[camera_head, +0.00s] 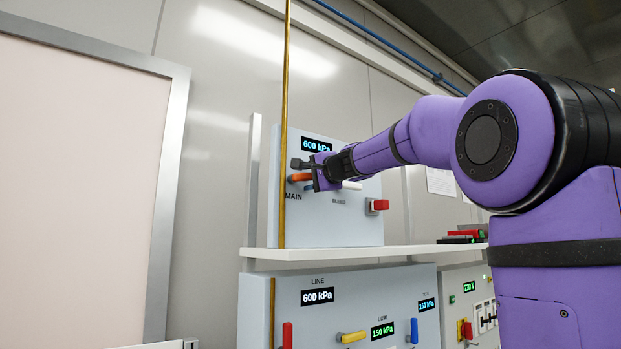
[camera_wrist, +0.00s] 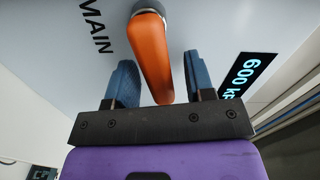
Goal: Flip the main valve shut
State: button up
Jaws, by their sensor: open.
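The main valve's orange lever (camera_head: 299,178) is on the upper grey panel (camera_head: 350,225), above the printed word MAIN. In the head view it lies about level and my arm partly hides it. A display above it reads 600 kPa (camera_head: 316,145). In the wrist view the orange lever (camera_wrist: 153,55) runs from its dark pivot at the top down between my fingers. My gripper (camera_wrist: 160,80) is open, with one finger on each side of the lever and a visible gap on both sides. My gripper also shows at the panel in the head view (camera_head: 306,168).
A brass pipe (camera_head: 284,90) runs vertically just left of the lever. A red handle (camera_head: 379,205) and a BLEED label are to the right. A white shelf (camera_head: 350,252) lies below, above a lower panel (camera_head: 256,300) with red, yellow and blue handles.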

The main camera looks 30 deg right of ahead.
jog(key=shift+c, duration=0.5)
grip_shut()
jog(key=shift+f+m, duration=0.5)
jog(key=shift+m, duration=0.7)
jog(key=shift+o, duration=0.5)
grip_release()
jog(key=s, duration=1)
jog(key=shift+s+d, duration=0.2)
jog(key=shift+s, duration=0.2)
